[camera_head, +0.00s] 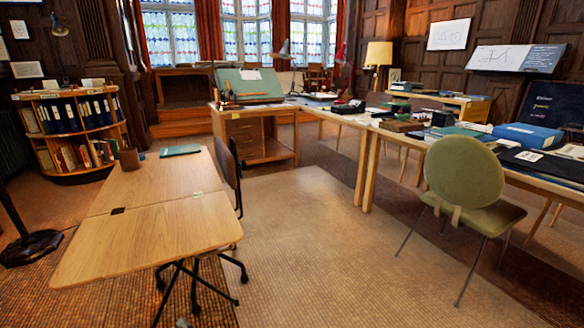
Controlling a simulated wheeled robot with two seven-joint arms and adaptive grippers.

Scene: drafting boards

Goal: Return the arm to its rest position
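Neither of my arms nor my grippers clearly shows in the head view. A small grey shape at the bottom edge, below the wooden table, is too small to tell.
A dark swivel chair (229,165) stands at the table's right side. A green chair (463,185) stands before the long desk at the right. A curved bookshelf (72,130) is at the left, and a drafting board (248,84) is at the back. The middle floor is clear.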

